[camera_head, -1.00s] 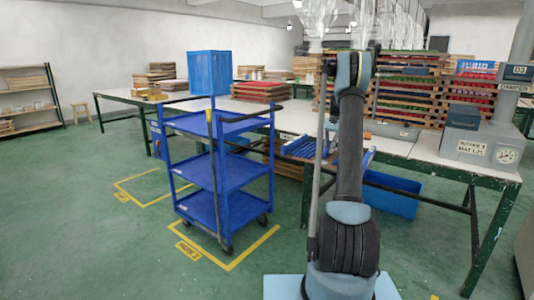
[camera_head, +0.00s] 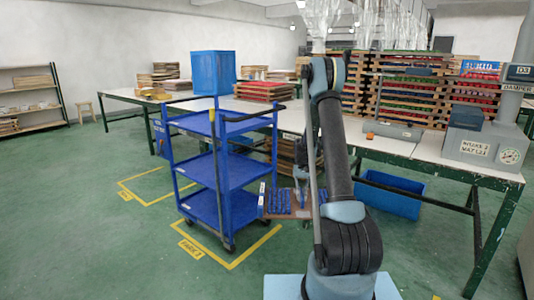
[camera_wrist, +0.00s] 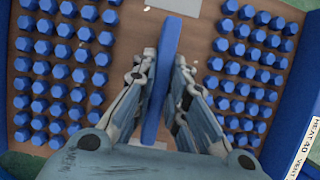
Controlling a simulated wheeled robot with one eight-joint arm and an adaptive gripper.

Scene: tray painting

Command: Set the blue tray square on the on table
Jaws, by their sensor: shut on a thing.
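The blue tray (camera_head: 285,214) hangs in front of the table in the head view, lower than the tabletop, beside the trolley. It has a brown floor with rows of blue pegs. In the wrist view the tray (camera_wrist: 110,14) fills the picture, with a blue bar (camera_wrist: 158,80) between two groups of pegs and a white label on the right wall. My gripper (camera_wrist: 160,75) is shut on this bar; it also shows in the head view (camera_head: 301,185), partly hidden by my arm. The table (camera_head: 385,146) has a pale top and green legs.
A blue trolley (camera_head: 228,170) stands left of the tray, very close in the picture. A blue bin (camera_head: 390,195) is under the table. A grey box (camera_head: 480,143) and stacked racks (camera_head: 420,95) occupy the table's right and back. The near tabletop is partly clear.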

